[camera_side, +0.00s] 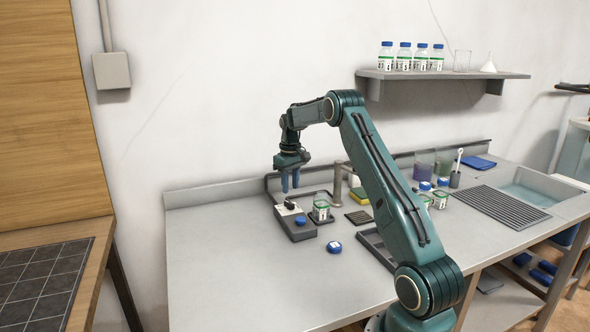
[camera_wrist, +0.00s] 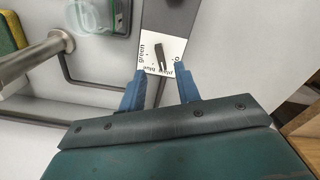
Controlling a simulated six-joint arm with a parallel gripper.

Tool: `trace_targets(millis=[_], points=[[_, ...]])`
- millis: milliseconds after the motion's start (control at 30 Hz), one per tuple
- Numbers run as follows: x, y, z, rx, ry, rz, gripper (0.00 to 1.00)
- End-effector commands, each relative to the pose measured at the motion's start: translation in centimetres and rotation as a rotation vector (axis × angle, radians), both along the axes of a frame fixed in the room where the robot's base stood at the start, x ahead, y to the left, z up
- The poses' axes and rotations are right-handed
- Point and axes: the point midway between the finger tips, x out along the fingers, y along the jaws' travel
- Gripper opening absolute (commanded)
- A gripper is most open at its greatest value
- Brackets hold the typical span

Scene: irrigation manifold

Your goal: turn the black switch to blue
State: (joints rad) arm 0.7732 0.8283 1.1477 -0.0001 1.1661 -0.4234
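The black switch (camera_side: 290,204) sits on top of a dark grey box (camera_side: 295,227) on the bench. In the wrist view the switch (camera_wrist: 159,57) is a dark bar over a white label panel (camera_wrist: 150,50). The word "green" reads at the panel's left edge and "blue" at its lower edge, left of a further, unclear word. I cannot tell which word the switch points to. My gripper (camera_side: 290,187) points down just above the box. Neither finger visibly touches the switch.
A metal post (camera_side: 338,186) rises behind the jar. A blue cap (camera_side: 334,247) lies in front. The bench to the left is clear.

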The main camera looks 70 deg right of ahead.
Motion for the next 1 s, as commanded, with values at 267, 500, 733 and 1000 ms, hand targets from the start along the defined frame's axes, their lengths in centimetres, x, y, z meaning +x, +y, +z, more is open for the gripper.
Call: trace_targets(millis=[267,500,733,1000], points=[[0.0,0.0,-4.1,0.002,0.002,0.000,0.33],[0.0,0.0,-6.0,0.000,0.000,0.000,0.33],[0.0,0.0,-6.3,0.000,0.000,0.000,0.33],[0.0,0.0,-6.3,0.000,0.000,0.000,0.07]])
